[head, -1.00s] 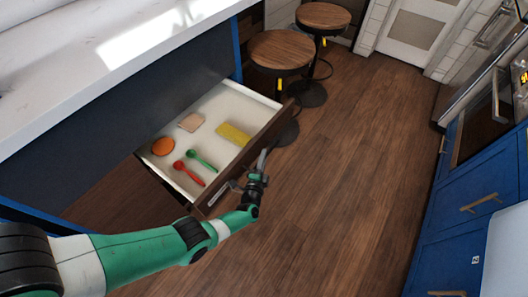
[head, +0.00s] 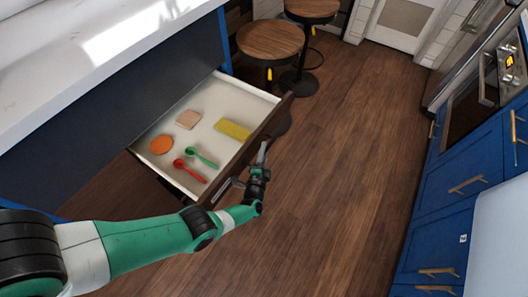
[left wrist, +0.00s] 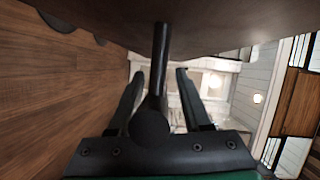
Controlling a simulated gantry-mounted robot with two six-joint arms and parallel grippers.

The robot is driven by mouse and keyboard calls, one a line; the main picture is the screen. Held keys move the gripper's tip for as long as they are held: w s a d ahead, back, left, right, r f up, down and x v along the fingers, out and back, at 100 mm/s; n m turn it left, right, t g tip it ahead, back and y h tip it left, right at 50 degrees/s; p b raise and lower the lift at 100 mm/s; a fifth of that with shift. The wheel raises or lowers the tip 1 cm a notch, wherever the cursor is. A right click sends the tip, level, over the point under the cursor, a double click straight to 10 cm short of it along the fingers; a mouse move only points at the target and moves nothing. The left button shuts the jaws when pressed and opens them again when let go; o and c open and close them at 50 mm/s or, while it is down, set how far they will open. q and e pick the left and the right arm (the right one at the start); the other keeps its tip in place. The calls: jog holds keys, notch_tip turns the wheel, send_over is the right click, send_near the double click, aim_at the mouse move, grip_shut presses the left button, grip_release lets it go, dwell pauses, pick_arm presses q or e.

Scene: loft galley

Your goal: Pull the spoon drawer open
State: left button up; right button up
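The drawer (head: 262,95) stands pulled well out from under the counter. A red spoon (head: 188,170) and a green spoon (head: 201,156) lie inside it. Its dark front (head: 277,118) carries a metal bar handle (head: 222,190), partly hidden by my gripper. My left gripper (head: 262,160) is at this handle, outside the drawer front. In the left wrist view its two fingers (left wrist: 160,82) are apart, with the dark handle bar (left wrist: 160,55) between them and gaps visible on both sides. My right gripper is not in view.
An orange disc (head: 161,145), a tan block (head: 188,119) and a yellow block (head: 232,130) also lie in the drawer. Two stools (head: 270,40) stand behind it. Blue cabinets (head: 460,190) line the right. The wooden floor (head: 340,170) between is clear.

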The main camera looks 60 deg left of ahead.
pick_arm(q)
jog(key=p+v, duration=0.5)
jog(key=v, duration=0.6)
jog(key=shift+s+d, duration=0.25)
jog(key=shift+r, duration=0.15)
